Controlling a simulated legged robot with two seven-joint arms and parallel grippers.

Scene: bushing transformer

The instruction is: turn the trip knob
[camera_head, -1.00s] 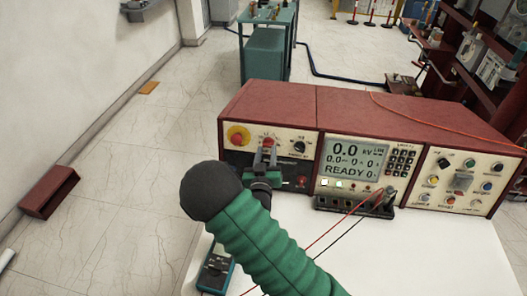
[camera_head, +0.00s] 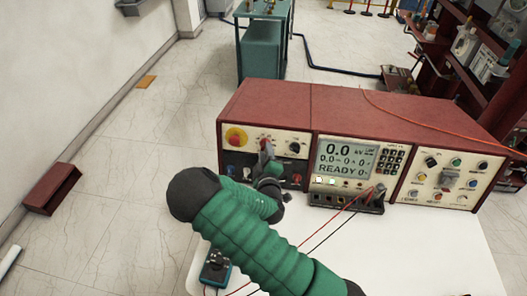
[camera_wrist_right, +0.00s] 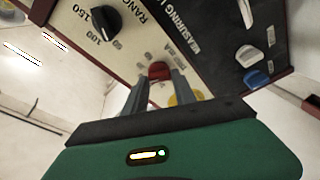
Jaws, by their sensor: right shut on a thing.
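The red trip knob (camera_wrist_right: 159,71) is on the cream front panel of the left red instrument box (camera_head: 265,100). My right gripper (camera_wrist_right: 157,85) is shut on this knob, with one finger on each side in the right wrist view. In the head view the right gripper (camera_head: 266,150) reaches the panel between a red-and-yellow button (camera_head: 236,137) and a black knob (camera_head: 297,147). There the fingers mostly hide the trip knob. My left gripper is not in view.
The black range knob (camera_wrist_right: 104,20) sits near the held knob. A display unit (camera_head: 345,158) reading READY and another control panel (camera_head: 448,180) stand to the right. A small meter (camera_head: 214,270) and red and black leads lie on the white table (camera_head: 420,255).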

